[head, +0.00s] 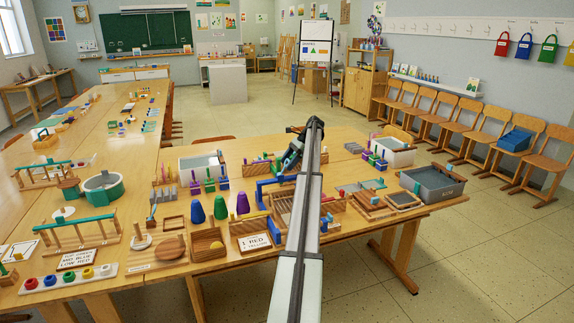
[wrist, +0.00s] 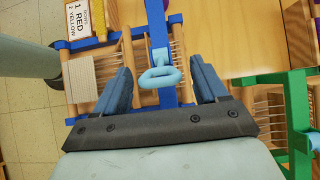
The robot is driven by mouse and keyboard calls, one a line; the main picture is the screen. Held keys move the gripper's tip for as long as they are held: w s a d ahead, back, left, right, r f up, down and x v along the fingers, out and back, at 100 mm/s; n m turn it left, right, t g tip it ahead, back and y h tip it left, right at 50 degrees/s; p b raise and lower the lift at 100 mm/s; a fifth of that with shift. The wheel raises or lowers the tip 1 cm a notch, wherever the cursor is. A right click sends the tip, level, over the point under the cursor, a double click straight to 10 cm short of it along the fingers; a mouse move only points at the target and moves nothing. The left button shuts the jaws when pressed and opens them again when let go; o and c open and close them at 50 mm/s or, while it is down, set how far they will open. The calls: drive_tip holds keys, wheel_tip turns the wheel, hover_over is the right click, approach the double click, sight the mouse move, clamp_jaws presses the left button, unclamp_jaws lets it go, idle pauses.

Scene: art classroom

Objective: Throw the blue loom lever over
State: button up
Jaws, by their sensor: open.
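The blue loom lever is a blue bar (wrist: 157,28) with a light blue ring-shaped handle (wrist: 160,78), seen in the wrist view. It belongs to a small wooden loom with blue parts and pale threads (wrist: 92,75). My gripper (wrist: 160,65) is open, with one finger on each side of the ring handle. Gaps show between the handle and both fingers, and nothing is gripped. In the head view, a blue part of the loom (head: 270,184) shows left of my arm. My arm hides part of the loom there, and the fingertips are hard to make out.
A green-framed loom (wrist: 297,120) stands close on the right in the wrist view. A card reading "1 RED 2 YELLOW" (head: 255,242) stands beside the blue loom. Coloured cones (head: 220,207), a grey bin (head: 432,182) and other small items crowd the table.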

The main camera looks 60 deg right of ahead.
drive_tip(key=v, duration=0.6)
drive_tip(key=shift+r, duration=0.1)
idle(0.3)
